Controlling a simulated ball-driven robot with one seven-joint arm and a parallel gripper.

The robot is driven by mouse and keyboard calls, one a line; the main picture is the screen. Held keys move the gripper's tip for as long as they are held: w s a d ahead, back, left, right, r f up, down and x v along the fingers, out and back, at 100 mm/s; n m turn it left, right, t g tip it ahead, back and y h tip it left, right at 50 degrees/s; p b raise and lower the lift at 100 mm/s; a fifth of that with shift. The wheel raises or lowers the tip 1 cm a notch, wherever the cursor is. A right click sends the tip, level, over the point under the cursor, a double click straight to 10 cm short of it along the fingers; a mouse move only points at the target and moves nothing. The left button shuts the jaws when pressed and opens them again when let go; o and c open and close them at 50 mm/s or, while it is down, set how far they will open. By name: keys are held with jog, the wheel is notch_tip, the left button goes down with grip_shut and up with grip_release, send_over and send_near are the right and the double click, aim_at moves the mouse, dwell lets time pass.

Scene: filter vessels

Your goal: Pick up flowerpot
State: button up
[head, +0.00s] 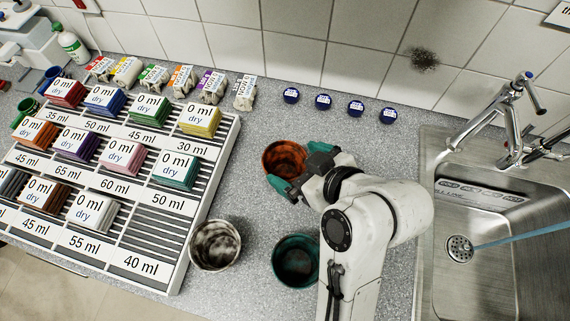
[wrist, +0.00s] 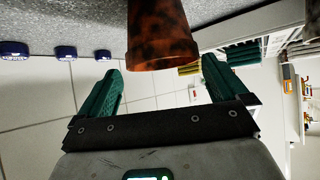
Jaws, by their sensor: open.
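An orange-brown mottled flowerpot (head: 283,157) stands upright on the grey counter, left of my gripper in the head view. My gripper (head: 303,163) is open, with its green fingers reaching toward the pot. In the wrist view the flowerpot (wrist: 162,38) appears upside down between the two fingers of my gripper (wrist: 160,82), at or just beyond the tips. I see no finger touching it. A white marbled pot (head: 215,245) and a dark teal pot (head: 296,262) stand nearer the front of the counter.
A sloped rack (head: 205,190) of labelled, coloured filter blocks fills the left. Blue-capped jars (head: 323,102) and small cartons (head: 210,88) line the tiled wall. A steel sink (head: 480,230) with a tap (head: 500,120) lies right. The counter around the flowerpot is mostly clear.

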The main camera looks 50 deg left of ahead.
aim_at(273, 154)
jog(key=shift+p+x, duration=0.45)
jog(key=shift+x, duration=1.85)
jog(key=shift+s+r, duration=0.1)
jog(key=c, duration=0.7)
